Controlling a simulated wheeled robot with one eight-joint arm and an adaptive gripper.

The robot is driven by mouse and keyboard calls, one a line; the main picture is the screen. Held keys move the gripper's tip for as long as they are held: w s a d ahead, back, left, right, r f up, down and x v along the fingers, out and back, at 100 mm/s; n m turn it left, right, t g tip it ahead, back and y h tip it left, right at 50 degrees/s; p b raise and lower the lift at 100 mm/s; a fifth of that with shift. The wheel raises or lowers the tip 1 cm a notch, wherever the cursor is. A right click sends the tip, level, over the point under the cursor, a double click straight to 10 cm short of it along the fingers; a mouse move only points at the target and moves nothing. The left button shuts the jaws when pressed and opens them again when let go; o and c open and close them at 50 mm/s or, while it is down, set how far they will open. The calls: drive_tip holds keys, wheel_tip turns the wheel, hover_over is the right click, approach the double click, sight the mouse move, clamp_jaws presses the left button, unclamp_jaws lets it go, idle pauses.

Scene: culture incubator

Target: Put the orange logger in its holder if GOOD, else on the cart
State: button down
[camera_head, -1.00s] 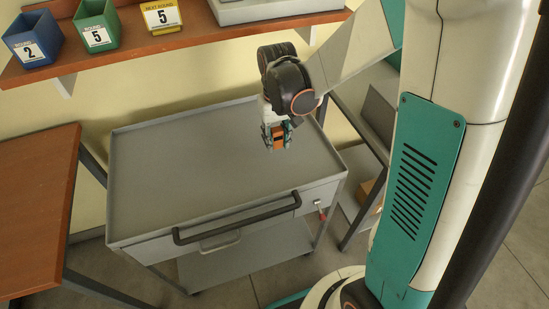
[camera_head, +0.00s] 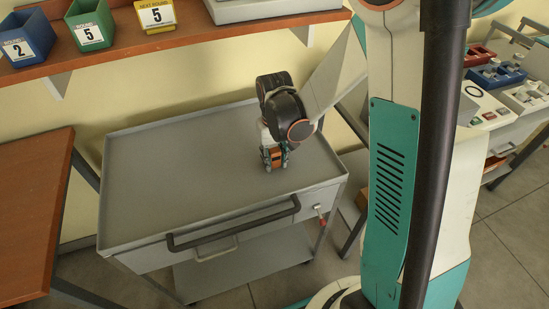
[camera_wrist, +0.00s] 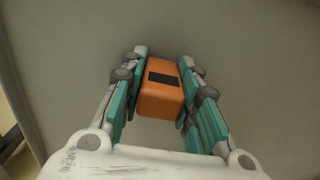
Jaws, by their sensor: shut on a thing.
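The orange logger (camera_wrist: 160,98) is a small orange block with a dark screen. It sits between the teal fingers of my gripper (camera_wrist: 160,90) in the wrist view. In the head view my gripper (camera_head: 273,160) points down at the right part of the grey cart's top (camera_head: 190,165), shut on the logger (camera_head: 272,151). The logger is at or just above the cart top; I cannot tell whether it touches. Its screen is too small to read. No holder for it can be made out for certain.
A shelf (camera_head: 130,50) above the cart carries a blue bin (camera_head: 30,38), a green bin (camera_head: 90,22) and a yellow bin (camera_head: 156,14). A wooden table (camera_head: 35,200) stands at left. A bench with coloured trays (camera_head: 495,75) is at right. The cart top is otherwise clear.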

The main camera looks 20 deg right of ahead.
sight(275, 150)
drive_tip(key=c, duration=1.2)
unclamp_jaws()
wheel_tip(275, 150, up, 13)
drive_tip(key=p, duration=0.5)
drive_tip(key=shift+s+f, duration=0.1)
drive_tip(key=shift+f, duration=0.05)
drive_tip(key=shift+s+r+t, duration=1.2)
drive_tip(key=shift+s+r, duration=0.85)
drive_tip(key=shift+s, duration=0.4)
drive_tip(key=shift+s+r+t, duration=1.2)
drive_tip(key=shift+s+r, duration=0.8)
drive_tip(key=shift+s, duration=0.5)
drive_tip(key=shift+s+r+t, duration=1.2)
drive_tip(key=shift+s+r, duration=0.85)
drive_tip(key=shift+s, duration=0.4)
